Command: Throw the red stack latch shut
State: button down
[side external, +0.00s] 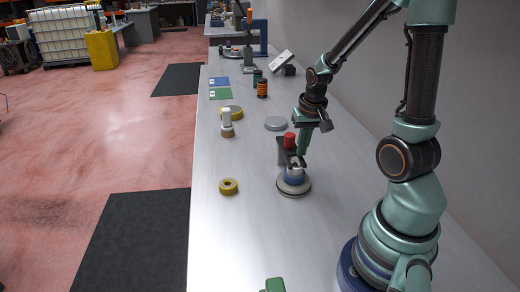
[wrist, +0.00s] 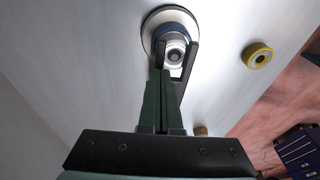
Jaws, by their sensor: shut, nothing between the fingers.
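The stack (side external: 294,184) stands on the bench, with a pale round base, a blue band and a light top. A dark grey latch bracket with a red cylindrical knob (side external: 290,140) stands at the stack. In the wrist view, a dark forked arm (wrist: 190,62) reaches around the light top of the stack (wrist: 174,48); no red shows there. My gripper (side external: 302,152) points down with its green fingers together and empty, close beside the red knob. In the wrist view, its fingertips (wrist: 159,74) lie beside the dark arm. I cannot tell whether they touch it.
A yellow ring (side external: 228,186) lies left of the stack. A white-topped piece (side external: 227,122), a grey disc (side external: 276,123) and an orange-black can (side external: 262,88) stand farther back. The wall runs along the right. The bench front is mostly clear.

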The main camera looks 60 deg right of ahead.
notch_tip(320, 180, up, 11)
jog(key=s+a, duration=0.1)
jog(key=s, duration=0.1)
jog(key=a+r+n+t, duration=0.2)
jog(key=a+n, duration=0.2)
jog(key=a, duration=0.4)
jog(key=w+a+r+n+t+y, duration=0.1)
jog(key=a+n, duration=0.4)
jog(key=a, duration=0.3)
jog(key=shift+w+a+r+t, duration=0.2)
jog(key=shift+a+r+t, duration=0.2)
dwell(0.4)
